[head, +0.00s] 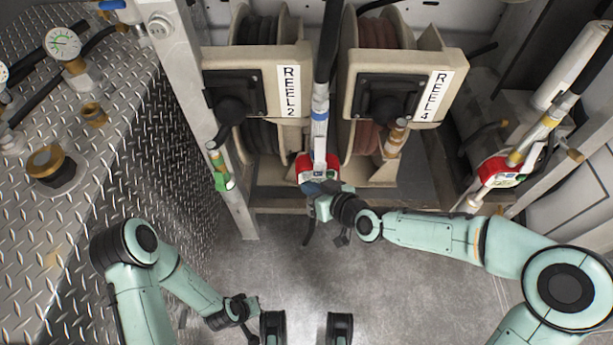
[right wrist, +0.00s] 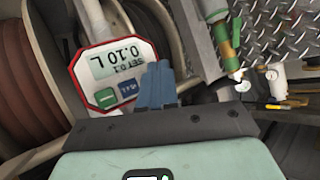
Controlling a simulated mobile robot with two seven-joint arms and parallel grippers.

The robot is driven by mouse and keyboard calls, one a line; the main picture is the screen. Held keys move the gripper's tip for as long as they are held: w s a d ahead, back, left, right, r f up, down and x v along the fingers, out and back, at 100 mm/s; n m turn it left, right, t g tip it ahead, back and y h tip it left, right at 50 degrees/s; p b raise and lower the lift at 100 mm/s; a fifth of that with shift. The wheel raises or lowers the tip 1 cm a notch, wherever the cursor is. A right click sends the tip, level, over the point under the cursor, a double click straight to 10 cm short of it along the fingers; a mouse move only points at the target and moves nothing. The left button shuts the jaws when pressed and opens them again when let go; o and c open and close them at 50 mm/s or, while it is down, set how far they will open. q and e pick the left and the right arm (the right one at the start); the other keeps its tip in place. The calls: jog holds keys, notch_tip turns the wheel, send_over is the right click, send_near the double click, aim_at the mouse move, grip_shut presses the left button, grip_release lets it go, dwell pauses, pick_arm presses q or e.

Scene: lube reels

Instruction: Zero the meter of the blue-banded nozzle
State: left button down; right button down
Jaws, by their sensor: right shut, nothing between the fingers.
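The blue-banded nozzle (head: 319,128) hangs upright between the two reels, with its red-framed meter (head: 304,168) at the lower end. In the right wrist view the meter (right wrist: 112,75) appears upside down. Its display (right wrist: 123,59) reads 0.10 L, with a smaller line beside it. A green button (right wrist: 106,98) and a blue button (right wrist: 127,90) sit on its face. My right gripper (head: 318,189) is shut and empty, its fingertips (right wrist: 157,68) close beside the blue button; I cannot tell if they touch. My left gripper (head: 243,306) is low, away from the nozzle; its jaws are unclear.
REEL 2 (head: 257,82) and REEL 4 (head: 405,85) stand behind the nozzle. A green-banded nozzle (head: 219,170) hangs left, and a yellow-banded one with a red meter (head: 494,169) hangs right. A diamond-plate cabinet (head: 110,140) stands left. The floor in front is clear.

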jog(key=shift+w, duration=0.7)
dwell(0.8)
jog(key=shift+s, duration=0.1)
dwell(0.4)
jog(key=shift+s+d, duration=0.1)
jog(key=shift+s, duration=0.95)
jog(key=shift+s+d+p, duration=0.2)
jog(key=shift+s+p, duration=0.65)
jog(key=shift+s, duration=1.65)
